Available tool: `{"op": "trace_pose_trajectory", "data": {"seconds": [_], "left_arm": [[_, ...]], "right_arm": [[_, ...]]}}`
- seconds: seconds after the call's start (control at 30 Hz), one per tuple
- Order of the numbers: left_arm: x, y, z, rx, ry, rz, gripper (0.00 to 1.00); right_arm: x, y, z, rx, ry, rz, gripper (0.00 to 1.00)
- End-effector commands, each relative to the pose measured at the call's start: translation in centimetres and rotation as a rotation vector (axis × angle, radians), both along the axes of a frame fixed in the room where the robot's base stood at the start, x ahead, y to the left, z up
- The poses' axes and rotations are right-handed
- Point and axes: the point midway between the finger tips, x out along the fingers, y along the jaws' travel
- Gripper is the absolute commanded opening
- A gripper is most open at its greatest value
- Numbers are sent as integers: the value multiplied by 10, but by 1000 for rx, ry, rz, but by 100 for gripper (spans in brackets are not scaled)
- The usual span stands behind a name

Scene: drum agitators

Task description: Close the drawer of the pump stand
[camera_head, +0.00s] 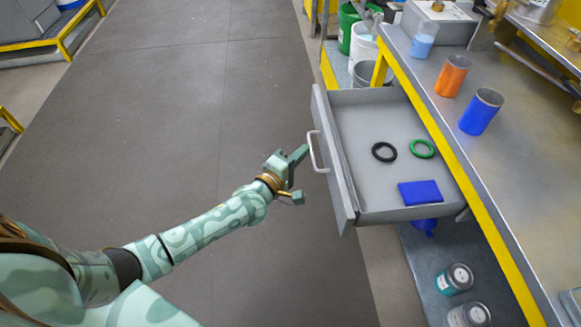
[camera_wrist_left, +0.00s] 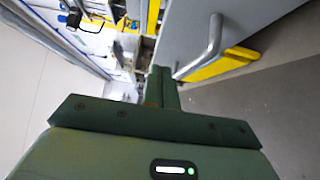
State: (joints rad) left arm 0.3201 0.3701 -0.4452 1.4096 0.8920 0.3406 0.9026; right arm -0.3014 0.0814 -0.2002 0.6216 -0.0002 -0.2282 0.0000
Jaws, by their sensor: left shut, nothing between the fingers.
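The grey drawer (camera_head: 350,190) of the pump stand (camera_head: 480,165) is pulled out to the left of the stand. It holds a black ring (camera_head: 384,152), a green ring (camera_head: 422,148) and a blue block (camera_head: 420,193). Its silver bar handle (camera_head: 316,152) is on the front panel, and the handle also shows in the left wrist view (camera_wrist_left: 205,48). My left gripper (camera_head: 303,153) is shut and empty, just left of the handle. I cannot tell whether it touches the handle. My right gripper is out of view.
On the stand top are an orange cup (camera_head: 452,76), a blue cup (camera_head: 481,112) and a light blue cup (camera_head: 421,46). Buckets (camera_head: 364,46) stand behind the drawer, and cans (camera_head: 455,279) sit on the lower shelf. The dark floor (camera_head: 200,130) left of the drawer is clear.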

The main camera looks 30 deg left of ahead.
Motion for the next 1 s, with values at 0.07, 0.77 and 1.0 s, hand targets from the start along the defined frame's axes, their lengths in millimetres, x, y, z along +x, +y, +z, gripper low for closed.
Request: {"op": "trace_pose_trajectory", "data": {"seconds": [0.07,0.77,1.0], "left_arm": [[10,-9,-3,-6,2,0,0],[27,-34,0,1,0,0,0],[30,-40,1,-1,0,-1,0]], "right_arm": [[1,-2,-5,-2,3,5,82],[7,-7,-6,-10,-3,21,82],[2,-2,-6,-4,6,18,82]]}}
